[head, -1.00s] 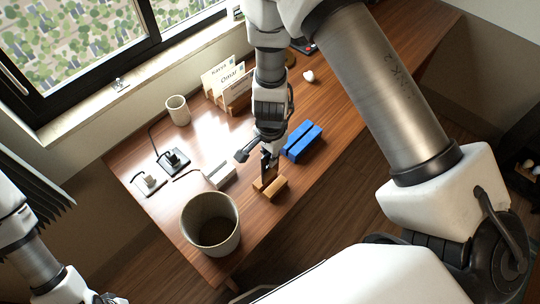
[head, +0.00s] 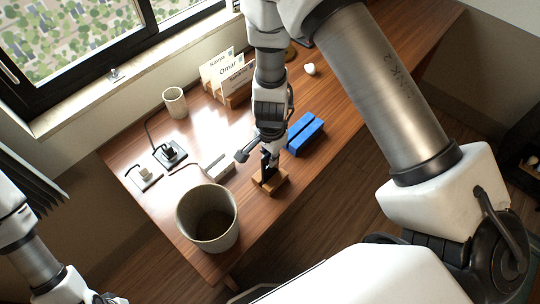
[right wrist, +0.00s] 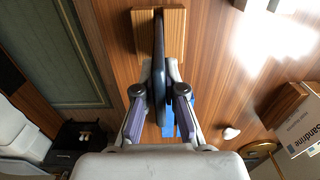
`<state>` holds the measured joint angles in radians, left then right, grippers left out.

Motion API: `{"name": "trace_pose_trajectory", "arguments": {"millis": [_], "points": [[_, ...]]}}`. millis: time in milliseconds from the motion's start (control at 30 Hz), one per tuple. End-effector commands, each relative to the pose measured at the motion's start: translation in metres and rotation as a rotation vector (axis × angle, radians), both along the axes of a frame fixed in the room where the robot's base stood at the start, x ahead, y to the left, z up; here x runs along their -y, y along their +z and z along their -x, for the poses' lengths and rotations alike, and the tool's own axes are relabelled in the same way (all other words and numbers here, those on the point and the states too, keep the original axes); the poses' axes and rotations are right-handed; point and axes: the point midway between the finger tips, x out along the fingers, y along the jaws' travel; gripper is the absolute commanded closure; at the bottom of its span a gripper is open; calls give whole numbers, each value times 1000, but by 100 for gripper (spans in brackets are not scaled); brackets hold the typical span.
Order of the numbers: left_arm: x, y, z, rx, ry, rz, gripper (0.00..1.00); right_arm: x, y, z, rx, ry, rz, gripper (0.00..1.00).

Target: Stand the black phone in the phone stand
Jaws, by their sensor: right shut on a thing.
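The wooden phone stand (head: 279,184) is on the desk near its front edge, directly below my right gripper (head: 268,152). It also shows in the right wrist view (right wrist: 174,32). The black phone (right wrist: 158,65) is edge-on and upright between the right gripper's fingers (right wrist: 159,95), which are shut on it. In the head view the phone (head: 265,165) is a small dark piece at the stand. Its lower edge lines up with the stand's slot; I cannot tell whether it rests on the bottom. My left gripper is out of view.
A blue slotted block (head: 305,134) lies just behind and right of the stand. A large round bin (head: 235,226) stands at front left. A white box (head: 221,168), plugs (head: 170,152), a cup (head: 175,102) and a name-card holder (head: 237,94) are farther back. The desk's right part is mostly clear.

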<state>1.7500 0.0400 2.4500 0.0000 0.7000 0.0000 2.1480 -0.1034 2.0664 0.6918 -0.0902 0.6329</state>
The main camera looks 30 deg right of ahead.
Motion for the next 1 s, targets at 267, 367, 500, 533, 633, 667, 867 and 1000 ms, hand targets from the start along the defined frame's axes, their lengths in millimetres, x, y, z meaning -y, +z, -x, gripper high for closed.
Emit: {"name": "trace_pose_trajectory", "arguments": {"millis": [267,367,500,533,633,667,867,1000], "points": [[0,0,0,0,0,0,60,0,0,0,0,0,0,62],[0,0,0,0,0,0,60,0,0,0,0,0,0,62],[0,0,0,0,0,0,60,0,1,0,0,0,0,62],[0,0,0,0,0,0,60,0,3,0,1,0,-1,62],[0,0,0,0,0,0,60,0,15,-1,4,2,-3,62],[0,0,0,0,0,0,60,0,20,-1,5,2,-2,62],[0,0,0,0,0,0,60,0,71,-1,6,2,0,62],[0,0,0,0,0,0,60,0,102,0,5,1,0,62]]}}
